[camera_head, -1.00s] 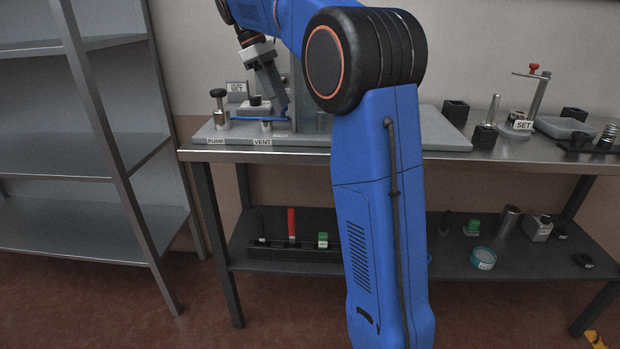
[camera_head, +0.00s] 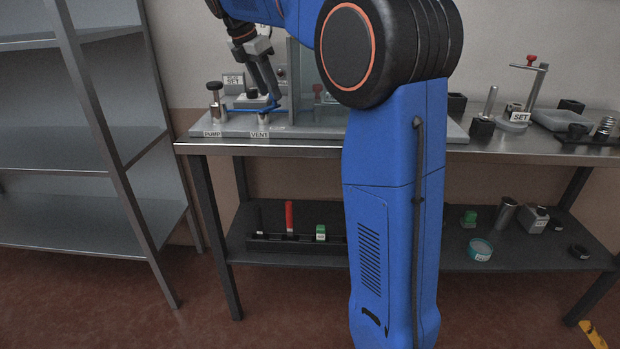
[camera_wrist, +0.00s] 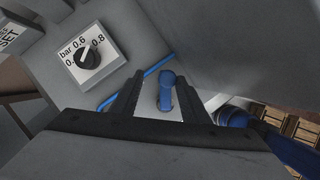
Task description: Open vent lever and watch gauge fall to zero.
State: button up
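The blue vent lever (camera_wrist: 166,92) is in the middle of the wrist view, between the two black fingers of my gripper (camera_wrist: 160,92). The fingers stand apart, with a gap on each side of the lever. In the head view my gripper (camera_head: 267,88) points down at the blue part above the VENT label (camera_head: 260,134). No gauge face is readable in either view; my arm hides part of the bench panel. I cannot tell whether the lever has turned.
A dial knob (camera_wrist: 88,57) marked in bar is left of the fingers. The pump knob (camera_head: 215,100) stands left of the vent on the grey base plate (camera_head: 330,130). A SET post (camera_head: 535,92) and several small parts stand at the bench's right. Metal shelving (camera_head: 85,145) is at the left.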

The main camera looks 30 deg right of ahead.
jog(key=shift+a+n, duration=0.1)
jog(key=shift+n, duration=0.4)
jog(key=v, duration=1.7)
jog(key=s+f+m+t+y, duration=0.1)
jog(key=s+f+m, duration=0.7)
jog(key=s+f, duration=0.5)
jog(key=s+f+m+t+y, duration=0.2)
jog(key=s+f+m, duration=0.5)
jog(key=s+f, duration=0.6)
jog(key=s, duration=0.4)
jog(key=shift+s+d+f+m+y, duration=0.15)
jog(key=shift+s+d+m+y, duration=0.15)
jog(key=shift+s+m, duration=0.1)
